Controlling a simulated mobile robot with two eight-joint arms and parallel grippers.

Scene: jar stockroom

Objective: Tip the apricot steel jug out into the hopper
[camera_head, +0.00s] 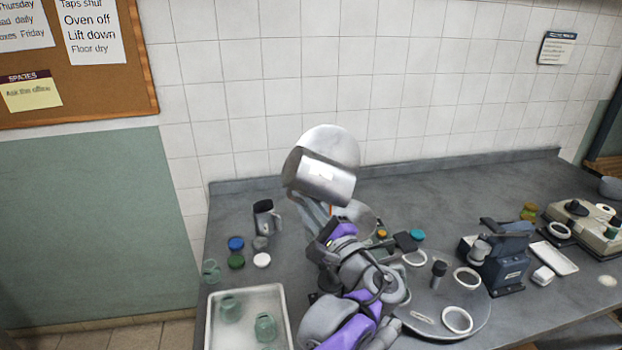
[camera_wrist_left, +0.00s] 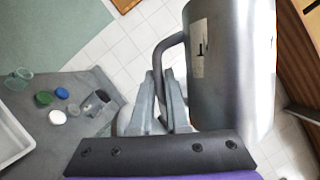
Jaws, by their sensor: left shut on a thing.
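A steel jug (camera_head: 318,182) with a pale label is raised above the counter and strongly tilted in the head view. In the left wrist view the jug (camera_wrist_left: 230,70) fills the upper right, with its handle at its left side. My left gripper (camera_head: 328,235) is shut on the handle; its fingers also show in the left wrist view (camera_wrist_left: 165,105). A rounded pale metal shape (camera_head: 335,143) shows just behind the jug; I cannot tell what it is. A grey round rim (camera_head: 358,215), possibly the hopper, is partly hidden behind my arm. No pouring contents are visible.
A second steel jug (camera_head: 264,218) stands left of my arm, near several coloured lids (camera_head: 236,243). A white tray (camera_head: 218,335) with green glass jars is at the front left. A round grey turntable (camera_head: 430,315) and a dark device (camera_head: 505,262) stand right.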

